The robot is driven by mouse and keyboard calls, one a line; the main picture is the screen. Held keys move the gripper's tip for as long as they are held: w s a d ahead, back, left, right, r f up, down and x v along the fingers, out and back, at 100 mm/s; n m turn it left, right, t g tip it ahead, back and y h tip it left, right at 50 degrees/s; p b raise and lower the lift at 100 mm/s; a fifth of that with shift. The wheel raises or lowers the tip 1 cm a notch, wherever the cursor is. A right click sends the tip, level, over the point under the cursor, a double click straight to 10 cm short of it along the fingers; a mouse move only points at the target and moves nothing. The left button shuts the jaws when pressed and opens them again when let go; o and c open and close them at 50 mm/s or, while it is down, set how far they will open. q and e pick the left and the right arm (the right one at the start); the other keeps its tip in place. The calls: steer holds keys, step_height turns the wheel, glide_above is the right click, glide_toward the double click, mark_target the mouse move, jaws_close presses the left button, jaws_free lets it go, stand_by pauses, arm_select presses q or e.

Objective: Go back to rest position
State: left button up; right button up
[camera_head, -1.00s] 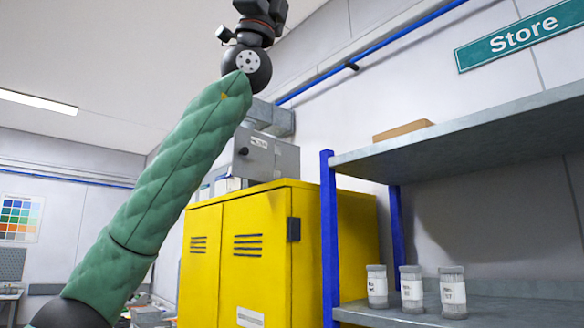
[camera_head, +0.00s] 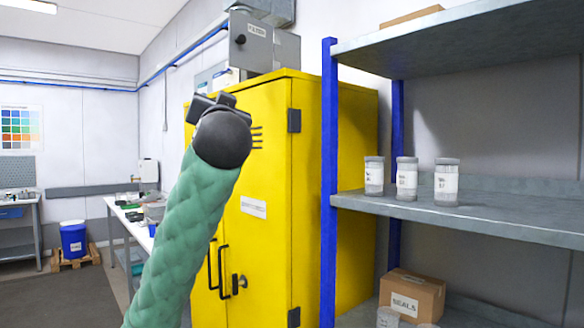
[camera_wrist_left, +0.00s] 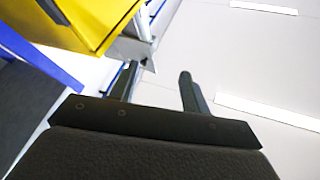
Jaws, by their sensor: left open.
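My left arm, in a green quilted sleeve, rises from the bottom of the head view to a dark round wrist in front of the yellow cabinet (camera_head: 305,200). My right gripper is in neither view.
A blue-posted shelf (camera_head: 480,222) at the right holds several labelled jars (camera_head: 406,180), with a SEALS carton (camera_head: 411,294) below. A grey box (camera_head: 250,42) is above the cabinet. A workbench and blue bucket (camera_head: 73,240) stand at the left. Floor (camera_head: 60,300) shows clear at lower left.

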arm_select(q)
step_height(320, 180, down, 28)
steer(key=w+d+m+g+h, duration=0.2)
steer(key=m+g+h, duration=0.1)
steer(key=g+h, duration=0.25)
steer(key=s+f+g+h, duration=0.2)
steer(key=s+f, duration=0.2)
steer(key=f, duration=0.9)
steer(key=s+f+g+h, duration=0.15)
steer(key=s+f, duration=0.25)
steer(key=f, duration=0.8)
steer(key=s+f+n+g, duration=0.1)
steer(key=s+f+g, duration=0.2)
steer(key=s+f, duration=0.7)
steer(key=s+f+g, duration=0.3)
steer(key=s+f, duration=0.3)
steer(key=f, duration=0.8)
steer(key=s+f+g, duration=0.2)
steer(key=s+f, duration=0.5)
steer(key=s, duration=0.3)
steer(key=s+f+g, duration=0.2)
steer(key=s+f, duration=0.5)
steer(key=s, duration=0.3)
steer(key=shift+a+f+g+y+p, duration=0.3)
steer(key=shift+p, duration=0.15)
steer(key=shift+s+n, duration=0.15)
steer(key=shift+n, duration=0.15)
